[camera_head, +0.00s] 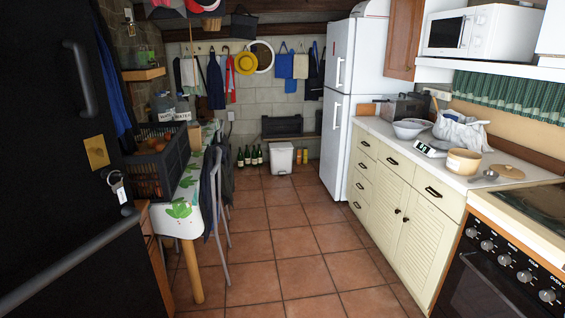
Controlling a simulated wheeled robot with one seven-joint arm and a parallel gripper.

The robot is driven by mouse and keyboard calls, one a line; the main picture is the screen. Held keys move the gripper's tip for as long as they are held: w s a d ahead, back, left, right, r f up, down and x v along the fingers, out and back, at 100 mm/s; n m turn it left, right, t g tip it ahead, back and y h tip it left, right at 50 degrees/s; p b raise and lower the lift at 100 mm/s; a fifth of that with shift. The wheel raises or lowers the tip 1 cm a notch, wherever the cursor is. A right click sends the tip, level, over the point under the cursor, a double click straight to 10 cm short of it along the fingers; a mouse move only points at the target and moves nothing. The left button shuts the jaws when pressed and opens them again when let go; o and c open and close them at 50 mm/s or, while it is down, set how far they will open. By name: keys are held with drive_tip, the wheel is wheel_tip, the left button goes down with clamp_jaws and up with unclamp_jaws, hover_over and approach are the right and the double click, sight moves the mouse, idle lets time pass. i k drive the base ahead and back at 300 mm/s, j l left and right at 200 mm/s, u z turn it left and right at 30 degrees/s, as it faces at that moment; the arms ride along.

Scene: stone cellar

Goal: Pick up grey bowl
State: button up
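The grey bowl (411,129) is wide and shallow and sits upright on the light worktop (385,133) at the right, towards its far end. A white scale with a dark display (430,148) lies just in front of it. A white bag (460,131) stands to its right, and a dark toaster-like appliance (407,107) stands behind it. My gripper is not in view, so its state and its distance from the bowl are hidden.
A tiled floor aisle (290,240) is clear. A table (187,222) with a crate (160,162) and a chair (219,205) stand left; a dark door (60,150) is close at far left. A wooden-toned pot (463,163) stands near the stove (515,240).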

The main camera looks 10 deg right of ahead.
sight(404, 129)
drive_tip(key=i+j, duration=0.1)
drive_tip(key=i, duration=1.75)
drive_tip(key=i+j+z, duration=0.1)
drive_tip(key=i+z, duration=0.35)
drive_tip(key=i+j+z, duration=0.25)
drive_tip(key=i+z, duration=0.2)
drive_tip(key=i+j+z, duration=1.1)
drive_tip(key=j+z, duration=0.3)
drive_tip(key=j, duration=0.25)
